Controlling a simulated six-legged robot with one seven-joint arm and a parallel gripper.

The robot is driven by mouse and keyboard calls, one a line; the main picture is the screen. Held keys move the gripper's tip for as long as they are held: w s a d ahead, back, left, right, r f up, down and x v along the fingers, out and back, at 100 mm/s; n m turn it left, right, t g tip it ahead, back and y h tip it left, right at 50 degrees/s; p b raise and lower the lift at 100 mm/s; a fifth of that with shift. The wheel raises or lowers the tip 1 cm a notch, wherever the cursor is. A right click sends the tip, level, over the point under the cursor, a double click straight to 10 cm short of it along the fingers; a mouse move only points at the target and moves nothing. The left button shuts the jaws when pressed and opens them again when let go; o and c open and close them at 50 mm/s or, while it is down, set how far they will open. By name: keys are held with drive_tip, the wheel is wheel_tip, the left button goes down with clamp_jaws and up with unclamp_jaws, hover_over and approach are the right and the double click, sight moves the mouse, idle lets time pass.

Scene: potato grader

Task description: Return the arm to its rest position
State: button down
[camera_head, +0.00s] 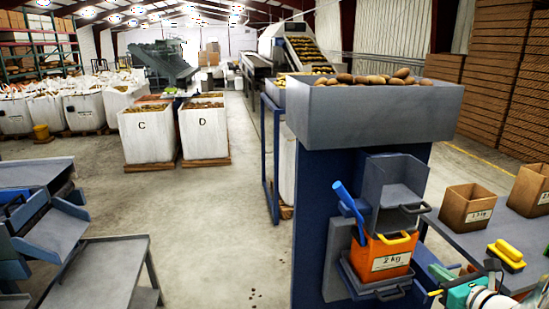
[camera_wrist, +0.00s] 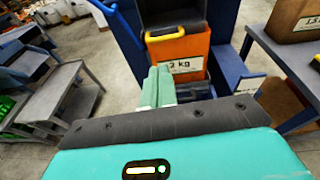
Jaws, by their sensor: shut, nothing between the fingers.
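My gripper (camera_wrist: 158,72) shows in the wrist view with its pale green fingers together and nothing between them. In the head view my gripper (camera_head: 438,273) is at the lower right, just right of an orange bin marked "2 kg" (camera_head: 378,262). The fingers look apart from the bin. The same orange bin (camera_wrist: 178,52) is beyond the fingertips in the wrist view. It sits upright in a holder on a blue grader stand (camera_head: 318,215), under a grey chute (camera_head: 398,185). Most of my arm is out of view.
A grey hopper (camera_head: 380,115) holding potatoes tops the stand. A blue lever (camera_head: 349,208) sticks up beside the bin. At right, a table (camera_head: 525,236) bears cardboard boxes (camera_head: 467,208) and a yellow-and-black item (camera_head: 506,254). Open floor (camera_head: 215,235) lies to the left.

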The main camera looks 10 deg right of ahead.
drive_tip(key=s+a+r+n+g+y, duration=0.1)
drive_tip(key=a+r+n+g+y, duration=0.2)
drive_tip(key=a+n, duration=0.7)
drive_tip(key=a+n+g+y, duration=0.2)
drive_tip(key=a+n+g, duration=0.35)
drive_tip(key=a, duration=0.85)
drive_tip(key=s+a+r+n+h, duration=0.2)
drive_tip(key=s+n, duration=0.4)
drive_tip(key=n, duration=0.3)
drive_tip(key=s+a+r+n+g+h, duration=0.1)
drive_tip(key=s+a+n+h, duration=0.3)
drive_tip(key=n, duration=0.6)
drive_tip(key=shift+s+a+r, duration=0.35)
drive_tip(key=shift+s+a, duration=0.7)
